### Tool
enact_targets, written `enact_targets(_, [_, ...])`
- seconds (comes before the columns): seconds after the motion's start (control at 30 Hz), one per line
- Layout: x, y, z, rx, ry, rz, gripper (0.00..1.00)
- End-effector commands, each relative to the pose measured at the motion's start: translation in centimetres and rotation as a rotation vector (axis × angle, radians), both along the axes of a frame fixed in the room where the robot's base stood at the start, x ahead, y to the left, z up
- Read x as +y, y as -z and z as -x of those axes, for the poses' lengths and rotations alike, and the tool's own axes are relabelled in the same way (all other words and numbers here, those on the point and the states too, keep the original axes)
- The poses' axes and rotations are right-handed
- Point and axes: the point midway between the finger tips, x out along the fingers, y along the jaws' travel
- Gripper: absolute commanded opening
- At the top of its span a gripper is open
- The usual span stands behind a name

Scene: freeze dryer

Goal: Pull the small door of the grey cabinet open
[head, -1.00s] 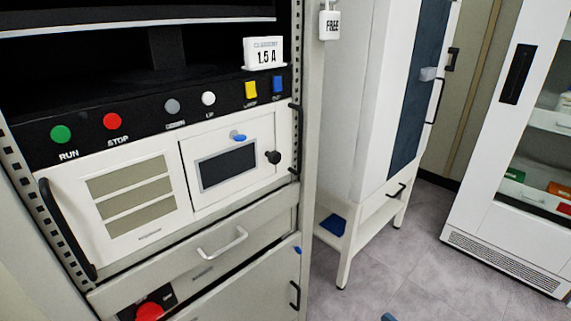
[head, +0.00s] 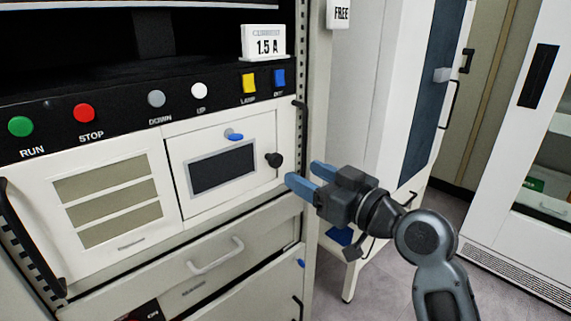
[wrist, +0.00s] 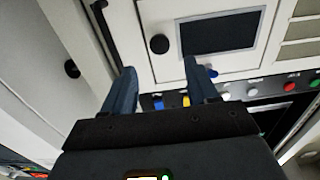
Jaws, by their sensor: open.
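The small door (head: 262,139) of the grey cabinet is closed. It is a pale panel with a dark window (head: 222,169) and a round black knob (head: 273,160) at its right edge. In the wrist view the knob (wrist: 159,44) shows beyond the space between my fingertips. My gripper (head: 304,177) is open and empty, just right of the knob and apart from it. Its two blue fingers point left toward the door; they also show in the wrist view (wrist: 160,75).
A black vertical handle (head: 300,140) stands on the cabinet frame close to my fingers. A drawer with a silver handle (head: 217,256) is below the door. Buttons, including a yellow one (head: 249,83), line the black panel above. A white cabinet (head: 375,90) stands behind my arm.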

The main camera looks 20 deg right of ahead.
Motion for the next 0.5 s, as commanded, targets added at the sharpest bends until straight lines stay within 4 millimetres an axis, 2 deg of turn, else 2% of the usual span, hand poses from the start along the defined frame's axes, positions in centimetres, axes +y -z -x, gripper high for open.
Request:
enact_targets(0.3, [1.5, -0.1, -4.4, 0.0, 0.0, 0.0, 0.58])
enact_targets(0.5, [2.1, 0.0, -6.3, 0.001, 0.001, -0.001, 0.58])
